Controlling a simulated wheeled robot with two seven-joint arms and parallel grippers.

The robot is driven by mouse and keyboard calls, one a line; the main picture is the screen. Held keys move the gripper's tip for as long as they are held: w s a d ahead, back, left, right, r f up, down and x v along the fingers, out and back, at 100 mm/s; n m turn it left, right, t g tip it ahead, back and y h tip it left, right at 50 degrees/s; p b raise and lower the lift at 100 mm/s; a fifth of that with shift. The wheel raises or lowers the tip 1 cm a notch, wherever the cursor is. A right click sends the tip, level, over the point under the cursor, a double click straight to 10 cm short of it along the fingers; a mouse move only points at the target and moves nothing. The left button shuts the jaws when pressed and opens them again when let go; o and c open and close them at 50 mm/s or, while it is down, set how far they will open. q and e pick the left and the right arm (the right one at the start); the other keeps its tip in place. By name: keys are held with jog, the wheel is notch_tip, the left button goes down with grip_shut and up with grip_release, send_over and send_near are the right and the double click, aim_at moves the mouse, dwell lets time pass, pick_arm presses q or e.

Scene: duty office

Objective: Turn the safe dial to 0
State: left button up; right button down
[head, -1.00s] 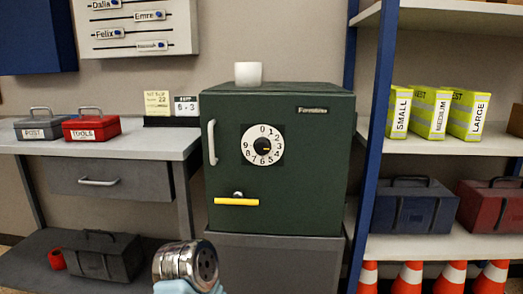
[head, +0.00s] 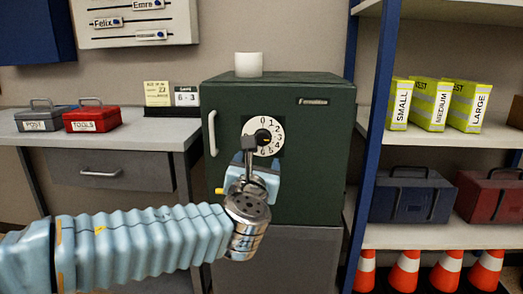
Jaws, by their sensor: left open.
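The green safe (head: 315,150) stands on a grey cabinet in the middle of the head view. Its round white dial (head: 274,137) has digits around the rim, with 0 at the top, and a dark centre knob. My left gripper (head: 251,145) is open in front of the dial, its dark fingers over the dial's lower left part. I cannot tell whether they touch the knob. The gripper hides the dial's lower left digits, and the knob's pointer cannot be read. My right gripper is not in view.
The safe's white vertical handle (head: 212,134) is left of the dial. The yellow lever (head: 219,190) below is mostly hidden by my gripper. A white cup (head: 249,65) stands on top. A blue-framed shelf (head: 366,140) rises close on the right; a desk (head: 150,137) stands left.

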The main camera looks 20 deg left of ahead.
aim_at(262, 140)
pick_arm(q)
jog(key=p+x, duration=0.1)
jog(key=x, duration=1.2)
jog(key=shift+w+a, duration=0.15)
jog(key=shift+w, duration=0.2)
jog(key=c, duration=1.1)
jog(key=shift+o, duration=0.2)
jog(key=shift+f+n+b, duration=0.15)
jog(key=shift+n+b, duration=0.45)
jog(key=shift+b, duration=0.1)
jog(key=n+b, duration=0.6)
jog(key=b, duration=0.1)
jog(key=shift+f+n+b, duration=0.1)
jog(key=shift+n+b, duration=0.3)
jog(key=n+b, duration=0.4)
jog(key=n, duration=0.1)
jog(key=shift+b, duration=0.35)
jog(key=shift+r+n+b, duration=0.15)
jog(key=shift+n+b, duration=0.6)
jog(key=shift+n, duration=0.45)
jog(key=shift+r+n+b, duration=0.1)
jog(key=shift+n+b, duration=0.6)
jog(key=shift+n, duration=0.5)
